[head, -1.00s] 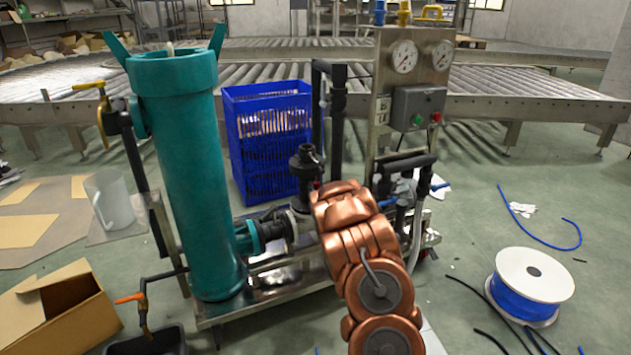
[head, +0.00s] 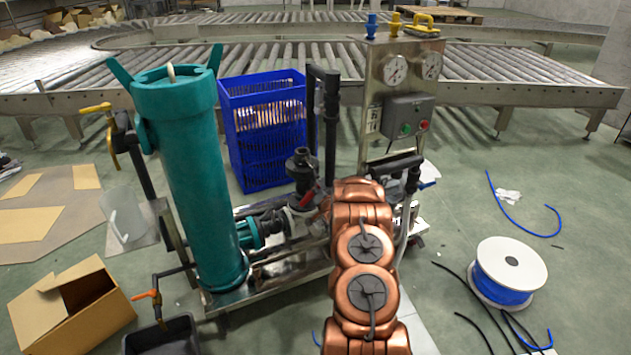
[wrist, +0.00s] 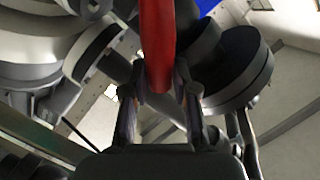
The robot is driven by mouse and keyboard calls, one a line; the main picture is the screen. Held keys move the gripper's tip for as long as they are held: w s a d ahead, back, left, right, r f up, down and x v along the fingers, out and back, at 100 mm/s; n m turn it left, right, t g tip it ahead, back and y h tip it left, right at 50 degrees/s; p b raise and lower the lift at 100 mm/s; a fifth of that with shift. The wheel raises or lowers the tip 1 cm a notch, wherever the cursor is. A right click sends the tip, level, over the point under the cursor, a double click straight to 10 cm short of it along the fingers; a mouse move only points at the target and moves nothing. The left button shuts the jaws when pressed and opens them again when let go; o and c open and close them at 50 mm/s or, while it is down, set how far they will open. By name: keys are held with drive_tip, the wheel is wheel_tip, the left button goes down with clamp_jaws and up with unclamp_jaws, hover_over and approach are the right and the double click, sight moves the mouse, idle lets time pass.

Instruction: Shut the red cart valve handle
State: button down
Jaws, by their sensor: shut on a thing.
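The red valve handle (wrist: 158,45) comes down from the top of the wrist view as a long, smooth bar. Its lower end sits between the two fingers of my gripper (wrist: 160,92), which is shut on it. In the head view a small bit of the red handle (head: 308,198) shows beside the black and grey pipework, just left of my copper-coloured arm. My arm hides the gripper and most of the valve there.
The cart carries a tall teal filter housing (head: 190,170) and a gauge panel (head: 398,75). A blue crate (head: 262,140) stands behind it. A white hose reel (head: 510,265) and loose hoses lie on the floor at right; an open cardboard box (head: 70,310) is at front left.

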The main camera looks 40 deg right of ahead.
drive_tip(key=m+p, duration=0.1)
drive_tip(key=d+m+p, duration=0.1)
drive_tip(key=m+p, duration=0.1)
drive_tip(key=shift+s+f+y, duration=0.2)
drive_tip(key=shift+f+y, duration=0.15)
drive_tip(key=shift+y, duration=0.05)
drive_tip(key=shift+d+f+m+y+p, duration=0.1)
drive_tip(key=shift+f+m+y+p, duration=0.35)
drive_tip(key=shift+m, duration=0.6)
drive_tip(key=shift+d+f+m+y+p, duration=0.1)
drive_tip(key=shift+f+m+y+p, duration=0.3)
drive_tip(key=shift+m, duration=0.65)
drive_tip(key=shift+f, duration=0.15)
drive_tip(key=c, duration=0.9)
unclamp_jaws()
drive_tip(key=shift+a, duration=0.1)
drive_tip(key=shift+s, duration=0.15)
drive_tip(key=v, duration=1.1)
drive_tip(key=shift+s+a, duration=0.2)
drive_tip(key=shift+s, duration=0.15)
